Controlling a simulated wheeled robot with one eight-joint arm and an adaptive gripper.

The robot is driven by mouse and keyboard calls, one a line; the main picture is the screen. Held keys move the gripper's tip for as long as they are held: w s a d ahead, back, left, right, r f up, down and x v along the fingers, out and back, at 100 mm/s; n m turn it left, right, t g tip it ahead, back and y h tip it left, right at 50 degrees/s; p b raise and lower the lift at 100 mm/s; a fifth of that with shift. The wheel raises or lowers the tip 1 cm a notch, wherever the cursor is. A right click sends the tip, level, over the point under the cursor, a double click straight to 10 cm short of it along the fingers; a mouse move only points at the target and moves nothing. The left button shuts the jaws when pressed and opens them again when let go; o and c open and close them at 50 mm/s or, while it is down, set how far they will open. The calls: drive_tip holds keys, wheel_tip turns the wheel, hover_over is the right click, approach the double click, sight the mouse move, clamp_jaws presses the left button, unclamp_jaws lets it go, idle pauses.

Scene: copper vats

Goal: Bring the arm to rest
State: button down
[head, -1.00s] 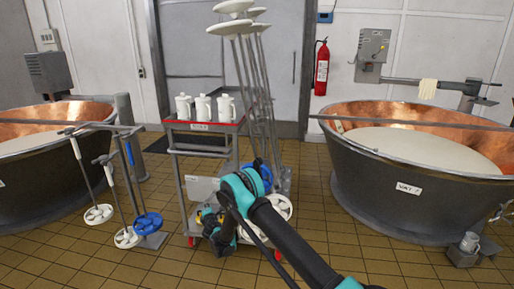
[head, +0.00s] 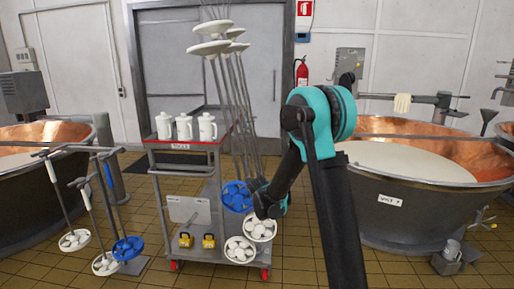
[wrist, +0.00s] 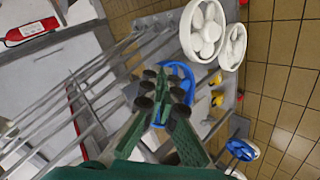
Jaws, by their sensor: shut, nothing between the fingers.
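My arm rises on the right of the head view, bends at a teal elbow, and comes down toward the trolley. Its dark wrist end (head: 268,200) shows in front of the stirring tools at the trolley's right side. I cannot tell whether it touches them. My gripper (wrist: 166,88) shows in the wrist view with green fingers, shut and empty. Behind the fingers are a blue disc (wrist: 178,72) and white discs (wrist: 204,30) of the stirring tools. In the head view the fingers are not clear to see.
The grey trolley (head: 178,143) carries white jugs (head: 184,127) on top and yellow items (head: 209,241) below. Copper vats stand at the left (head: 40,185) and right (head: 420,205). More stirring tools (head: 90,200) stand left. Tiled floor (head: 330,262) shows between trolley and right vat.

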drive_tip(key=s+d+r+m+g, duration=0.1)
drive_tip(key=s+d+m+g, duration=0.15)
drive_tip(key=s+d, duration=0.6)
drive_tip(key=s+d+r+m+g, duration=0.15)
drive_tip(key=s+d+m, duration=0.3)
drive_tip(key=s, duration=0.65)
drive_tip(key=s+d+f+m+g, duration=0.1)
drive_tip(key=s+f+m, duration=0.1)
drive_tip(key=s, duration=0.8)
drive_tip(key=s+d+f+m+y, duration=0.1)
drive_tip(key=s+d+f+m, duration=0.1)
drive_tip(key=s, duration=0.8)
drive_tip(key=shift+s+d+g, duration=0.15)
drive_tip(key=shift+s+g, duration=0.15)
drive_tip(key=shift+g, duration=0.1)
drive_tip(key=c, duration=2.3)
unclamp_jaws()
